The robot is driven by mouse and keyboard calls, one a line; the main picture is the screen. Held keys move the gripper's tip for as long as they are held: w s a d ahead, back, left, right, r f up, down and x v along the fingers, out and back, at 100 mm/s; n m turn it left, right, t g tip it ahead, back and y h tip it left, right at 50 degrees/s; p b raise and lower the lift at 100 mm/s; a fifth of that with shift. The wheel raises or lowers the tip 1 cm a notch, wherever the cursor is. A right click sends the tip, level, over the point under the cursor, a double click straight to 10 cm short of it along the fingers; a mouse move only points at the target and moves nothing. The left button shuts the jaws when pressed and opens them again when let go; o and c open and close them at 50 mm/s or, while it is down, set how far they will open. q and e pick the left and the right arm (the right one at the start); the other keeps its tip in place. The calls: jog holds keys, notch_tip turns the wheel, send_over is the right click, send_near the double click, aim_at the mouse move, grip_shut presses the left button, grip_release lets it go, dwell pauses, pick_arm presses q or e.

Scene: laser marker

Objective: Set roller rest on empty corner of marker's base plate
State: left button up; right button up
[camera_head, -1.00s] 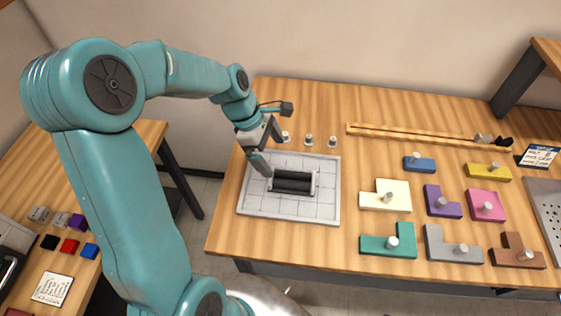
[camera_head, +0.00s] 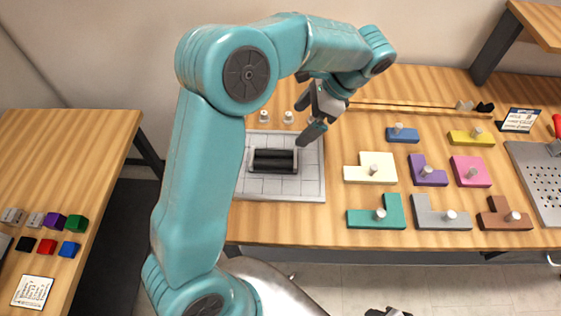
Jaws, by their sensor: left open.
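A grey tiled plate (camera_head: 290,190) with a raised rim lies on the wooden table. A dark roller piece in a pale frame, apparently the roller rest (camera_head: 273,161), sits on it near the middle of its visible part. My left gripper (camera_head: 308,118) is open and empty, above and to the right of the roller piece, over the plate's right edge as seen here. A gap shows between its fingers and the rollers. My left arm hides the plate's left side.
Several coloured blocks with grey knobs, such as the cream one (camera_head: 362,174), stand right of the plate. White pegs (camera_head: 288,117) stand behind it. A wooden rail (camera_head: 420,107) runs along the back. A side table (camera_head: 75,160) with small cubes is at left.

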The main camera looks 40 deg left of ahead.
pick_arm(q)
jog(key=d, duration=0.2)
send_over(276, 156)
jog(key=w+d, duration=0.1)
jog(key=d, duration=0.2)
jog(key=shift+m, duration=0.3)
notch_tip(276, 156, down, 10)
jog(key=shift+r, duration=0.1)
jog(key=p+x, duration=0.1)
jog(key=x, duration=0.3)
jog(key=shift+w+a+p, duration=0.1)
jog(key=shift+a+p, duration=0.25)
jog(key=shift+a+f, duration=0.15)
jog(key=shift+f, duration=0.45)
jog(key=shift+r, duration=0.1)
jog(key=c, duration=1.7)
